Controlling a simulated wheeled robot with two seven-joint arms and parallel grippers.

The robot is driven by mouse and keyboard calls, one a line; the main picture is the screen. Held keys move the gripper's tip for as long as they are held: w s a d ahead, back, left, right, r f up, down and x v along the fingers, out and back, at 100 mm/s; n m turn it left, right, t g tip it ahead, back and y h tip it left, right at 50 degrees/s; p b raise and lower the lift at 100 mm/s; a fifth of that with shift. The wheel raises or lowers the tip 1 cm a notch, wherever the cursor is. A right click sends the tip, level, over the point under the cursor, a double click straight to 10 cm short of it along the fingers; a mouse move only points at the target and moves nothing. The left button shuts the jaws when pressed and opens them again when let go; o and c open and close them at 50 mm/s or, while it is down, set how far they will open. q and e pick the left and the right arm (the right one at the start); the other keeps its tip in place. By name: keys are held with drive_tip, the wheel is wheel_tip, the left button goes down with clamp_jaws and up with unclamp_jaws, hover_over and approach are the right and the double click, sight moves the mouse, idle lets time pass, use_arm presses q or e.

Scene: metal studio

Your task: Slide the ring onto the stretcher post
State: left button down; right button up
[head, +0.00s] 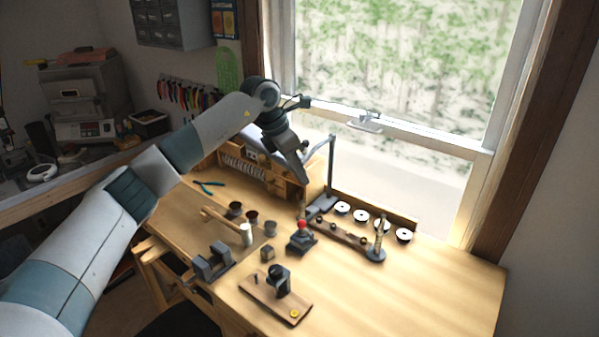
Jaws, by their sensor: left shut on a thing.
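My right gripper is out of view.
A wooden strip with knobs (341,234) lies between gripper and post. White round discs (404,235) line the back edge. A lamp (331,165) stands behind. The bench's right side is clear.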

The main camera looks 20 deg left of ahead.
sight(299, 184)
use_arm(q)
drive_tip(key=shift+f, duration=0.5)
wheel_tip(299, 184, down, 3)
drive_tip(key=shift+r+b, duration=0.1)
drive_tip(key=shift+b, duration=0.55)
drive_tip(key=shift+f, duration=0.35)
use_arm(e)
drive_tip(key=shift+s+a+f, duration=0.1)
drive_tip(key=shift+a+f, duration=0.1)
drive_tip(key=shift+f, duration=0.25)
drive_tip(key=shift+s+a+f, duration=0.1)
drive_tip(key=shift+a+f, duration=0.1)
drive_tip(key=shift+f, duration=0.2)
use_arm(q)
drive_tip(key=shift+b, duration=0.3)
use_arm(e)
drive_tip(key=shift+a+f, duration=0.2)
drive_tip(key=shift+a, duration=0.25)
use_arm(q)
drive_tip(key=shift+f+b, duration=0.4)
drive_tip(key=shift+f, duration=0.05)
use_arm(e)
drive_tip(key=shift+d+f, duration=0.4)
